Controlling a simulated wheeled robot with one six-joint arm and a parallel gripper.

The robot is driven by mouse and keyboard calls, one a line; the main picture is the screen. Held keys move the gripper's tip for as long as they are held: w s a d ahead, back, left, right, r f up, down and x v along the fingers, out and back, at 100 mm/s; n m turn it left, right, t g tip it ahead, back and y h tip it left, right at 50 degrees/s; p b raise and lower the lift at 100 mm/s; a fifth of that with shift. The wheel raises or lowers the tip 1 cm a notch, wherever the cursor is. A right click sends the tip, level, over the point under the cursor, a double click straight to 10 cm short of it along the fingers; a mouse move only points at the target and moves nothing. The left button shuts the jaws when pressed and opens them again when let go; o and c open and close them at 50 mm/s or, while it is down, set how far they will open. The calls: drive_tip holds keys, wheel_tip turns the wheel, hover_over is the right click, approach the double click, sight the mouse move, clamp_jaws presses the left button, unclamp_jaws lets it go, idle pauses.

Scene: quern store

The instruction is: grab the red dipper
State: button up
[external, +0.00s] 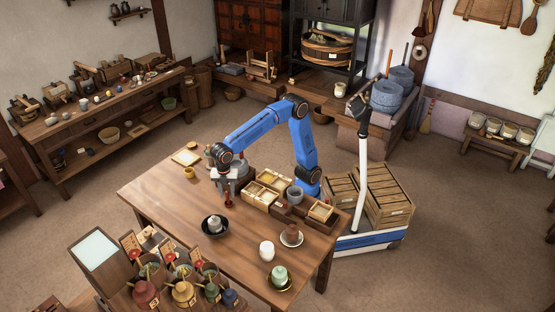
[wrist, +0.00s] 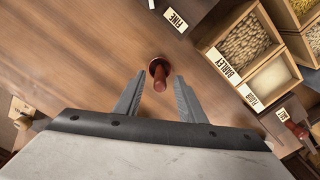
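A small dark red upright thing with a round head, which looks like the red dipper (wrist: 159,74), stands on the wooden table. In the wrist view it shows between and slightly beyond my open fingertips. My gripper (wrist: 155,88) points down over the table and holds nothing. In the external view my gripper (external: 228,184) is right above the red dipper (external: 228,200). I cannot tell whether the fingers touch it.
Right of it are wooden boxes of grain (wrist: 243,50) labelled barley and others. Another red-brown handle (wrist: 298,130) shows at the wrist view's right edge. A black bowl (external: 215,225), a white cup (external: 267,250) and a grey cup (external: 295,194) stand on the table. Several coloured jars (external: 183,292) stand in front.

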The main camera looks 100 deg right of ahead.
sight(229, 205)
drive_tip(key=shift+f, duration=1.9)
drive_tip(key=shift+c, duration=0.3)
clamp_jaws()
drive_tip(key=shift+r, duration=0.15)
